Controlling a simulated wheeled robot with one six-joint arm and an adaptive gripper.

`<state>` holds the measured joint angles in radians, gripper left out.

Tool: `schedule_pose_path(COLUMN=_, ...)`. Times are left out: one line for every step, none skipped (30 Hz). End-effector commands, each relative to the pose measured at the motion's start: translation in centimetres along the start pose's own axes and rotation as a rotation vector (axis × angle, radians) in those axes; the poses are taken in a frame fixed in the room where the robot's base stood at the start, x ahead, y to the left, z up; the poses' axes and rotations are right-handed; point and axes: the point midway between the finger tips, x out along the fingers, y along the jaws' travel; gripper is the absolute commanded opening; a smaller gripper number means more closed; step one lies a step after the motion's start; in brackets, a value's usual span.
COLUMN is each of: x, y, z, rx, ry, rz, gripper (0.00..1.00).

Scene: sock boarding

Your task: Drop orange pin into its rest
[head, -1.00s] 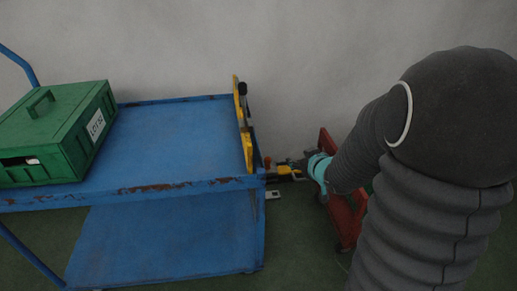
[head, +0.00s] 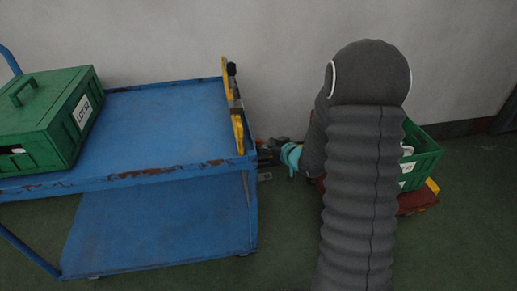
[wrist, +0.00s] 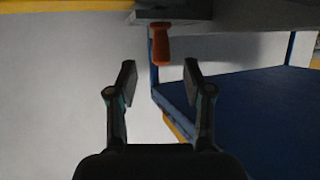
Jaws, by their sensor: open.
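The orange pin (wrist: 161,46) shows in the wrist view at top centre, its end towards my gripper. Its other end meets a grey block (wrist: 190,15), probably its rest; I cannot tell how deep it sits. My gripper (wrist: 160,82) is open, with a finger on each side of the pin's line. The pin's near end lies between and slightly above the fingertips in the picture, and neither finger appears to touch it. In the head view my gripper (head: 270,153) is small and dark beside the blue cart's right end; the pin cannot be made out there.
The blue cart (head: 165,125) has a yellow upright (head: 238,132) at its right end and a green lidded box (head: 45,120) on its left. A red trolley (head: 412,202) with a green crate (head: 424,160) stands behind my arm, partly hidden. Green floor lies open in front.

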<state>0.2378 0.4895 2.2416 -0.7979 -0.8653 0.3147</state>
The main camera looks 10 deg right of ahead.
Motion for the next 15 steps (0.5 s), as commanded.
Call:
schedule_pose_path(x=0.2, y=0.0, z=0.0, rx=0.0, ry=0.0, rz=0.0, gripper=0.51)
schedule_pose_path(x=0.3, y=0.0, z=0.0, rx=0.0, ry=0.0, rz=0.0, gripper=0.51)
schedule_pose_path(x=0.6, y=0.0, z=0.1, rx=0.0, ry=-0.001, rz=-0.001, gripper=0.51)
schedule_pose_path(x=0.9, y=-0.1, z=0.1, rx=0.0, ry=-0.001, rz=-0.001, gripper=0.51)
schedule_pose_path(x=1.2, y=-0.1, z=0.1, rx=0.0, ry=-0.001, rz=-0.001, gripper=0.51)
schedule_pose_path(x=1.8, y=-0.1, z=0.1, rx=-0.001, ry=-0.001, rz=-0.002, gripper=0.51)
schedule_pose_path(x=2.2, y=-0.2, z=0.1, rx=-0.001, ry=0.0, rz=-0.002, gripper=0.51)
schedule_pose_path(x=2.7, y=-0.2, z=0.2, rx=-0.001, ry=-0.001, rz=-0.002, gripper=0.51)
schedule_pose_path(x=3.2, y=-0.3, z=0.2, rx=-0.001, ry=-0.001, rz=-0.003, gripper=0.51)
schedule_pose_path(x=3.7, y=-0.3, z=0.2, rx=-0.001, ry=0.0, rz=-0.002, gripper=0.51)
schedule_pose_path(x=4.0, y=-0.2, z=0.2, rx=-0.001, ry=-0.001, rz=-0.001, gripper=0.51)
schedule_pose_path(x=4.5, y=-0.2, z=0.2, rx=-0.001, ry=-0.001, rz=-0.001, gripper=0.51)
schedule_pose_path(x=4.8, y=-0.2, z=0.2, rx=-0.001, ry=-0.001, rz=-0.001, gripper=0.51)
schedule_pose_path(x=5.0, y=-0.2, z=0.2, rx=-0.001, ry=0.0, rz=-0.001, gripper=0.51)
schedule_pose_path(x=5.2, y=-0.2, z=0.2, rx=-0.001, ry=-0.001, rz=0.0, gripper=0.51)
